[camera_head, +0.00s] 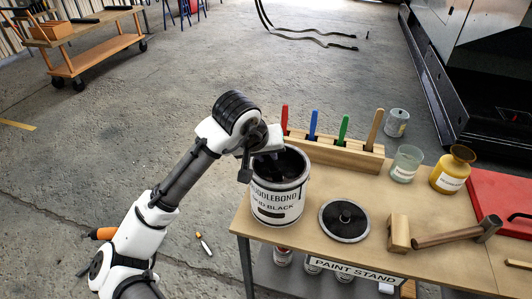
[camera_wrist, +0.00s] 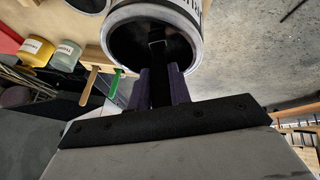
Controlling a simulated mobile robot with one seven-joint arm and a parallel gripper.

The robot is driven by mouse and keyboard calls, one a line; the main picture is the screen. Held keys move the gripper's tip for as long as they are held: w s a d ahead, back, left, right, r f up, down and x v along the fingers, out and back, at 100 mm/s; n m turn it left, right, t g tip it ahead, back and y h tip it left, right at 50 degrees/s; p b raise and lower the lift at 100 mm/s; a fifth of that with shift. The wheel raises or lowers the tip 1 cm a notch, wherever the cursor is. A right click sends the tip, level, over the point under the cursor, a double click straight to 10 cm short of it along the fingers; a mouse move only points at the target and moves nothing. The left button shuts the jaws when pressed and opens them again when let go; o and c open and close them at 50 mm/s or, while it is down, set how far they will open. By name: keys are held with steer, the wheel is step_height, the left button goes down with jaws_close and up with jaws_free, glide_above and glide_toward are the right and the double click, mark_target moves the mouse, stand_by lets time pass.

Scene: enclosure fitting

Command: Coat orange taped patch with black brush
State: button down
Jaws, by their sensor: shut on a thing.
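My gripper (camera_head: 258,158) is over the mouth of the white paint can (camera_head: 277,205), whose label includes the word "BLACK". In the wrist view my gripper's fingers (camera_wrist: 162,88) are shut on a dark, narrow handle, which looks like the black brush (camera_wrist: 157,45). The brush reaches into the open can (camera_wrist: 118,22), with its far end in the dark interior. Its bristles cannot be made out, nor can I tell how deep they sit. I see no orange taped patch in either view.
A wooden rack (camera_head: 332,152) with red, blue, green and plain handles stands behind the can. A dark enclosure stands at upper right.

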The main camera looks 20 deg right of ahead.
steer(key=shift+r+p, duration=3.15)
steer(key=shift+r, duration=0.3)
